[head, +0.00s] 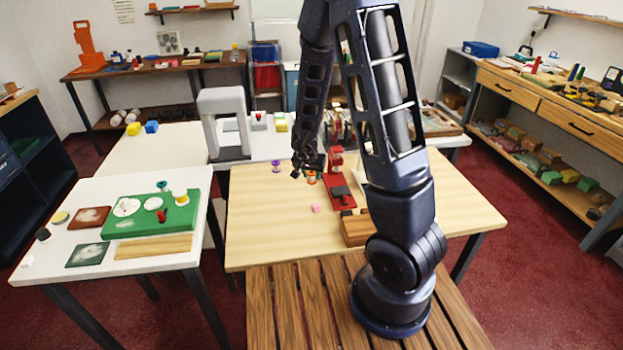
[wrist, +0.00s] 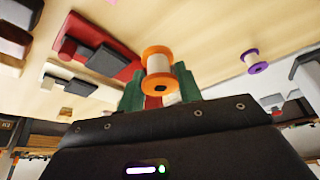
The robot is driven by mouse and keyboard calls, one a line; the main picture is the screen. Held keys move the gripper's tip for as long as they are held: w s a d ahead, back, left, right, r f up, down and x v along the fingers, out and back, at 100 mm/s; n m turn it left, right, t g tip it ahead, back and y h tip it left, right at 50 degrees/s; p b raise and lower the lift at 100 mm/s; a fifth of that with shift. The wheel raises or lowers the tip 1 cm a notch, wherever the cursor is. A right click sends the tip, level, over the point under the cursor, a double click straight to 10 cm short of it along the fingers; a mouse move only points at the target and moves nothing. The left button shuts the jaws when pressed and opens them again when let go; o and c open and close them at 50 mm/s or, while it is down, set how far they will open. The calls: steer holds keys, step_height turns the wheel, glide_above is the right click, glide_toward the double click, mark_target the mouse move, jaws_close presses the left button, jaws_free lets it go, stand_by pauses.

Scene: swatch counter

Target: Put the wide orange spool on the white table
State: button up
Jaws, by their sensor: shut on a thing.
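The orange spool (head: 311,178) has orange flanges and a pale middle. It shows large between the green fingers in the wrist view (wrist: 157,55). My gripper (head: 309,172) is shut on it, over the light wooden table (head: 262,221). I cannot tell whether the spool touches the tabletop. The white table (head: 139,261) stands to the left, apart from my gripper. A purple spool (head: 276,166) stands on the wooden table left of my gripper, and it also shows in the wrist view (wrist: 255,62).
A green board (head: 150,224) with discs and spools fills much of the white table, with a wooden strip (head: 153,246) before it. A grey arch (head: 222,120) stands behind.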

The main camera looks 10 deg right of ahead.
step_height(320, 180, up, 12)
steer(key=f, duration=0.1)
steer(key=w+d+f+n, duration=0.1)
steer(key=w+d, duration=0.4)
steer(key=w, duration=0.6)
steer(key=w+d+f+n, duration=0.1)
steer(key=w+d+f, duration=0.2)
steer(key=w, duration=0.9)
steer(key=d, duration=0.3)
steer(key=shift+y, duration=0.4)
steer(key=s+a+r, duration=0.1)
steer(key=s+a, duration=0.2)
steer(key=s, duration=0.4)
steer(key=s+a+r+m, duration=0.1)
steer(key=s+a, duration=0.3)
steer(key=s, duration=0.4)
steer(key=s+a+r+m, duration=0.1)
steer(key=s+a+r, duration=0.2)
steer(key=s, duration=0.5)
steer(key=shift+a+r+h, duration=0.25)
steer(key=shift+a+h, duration=0.15)
steer(key=shift+a, duration=0.1)
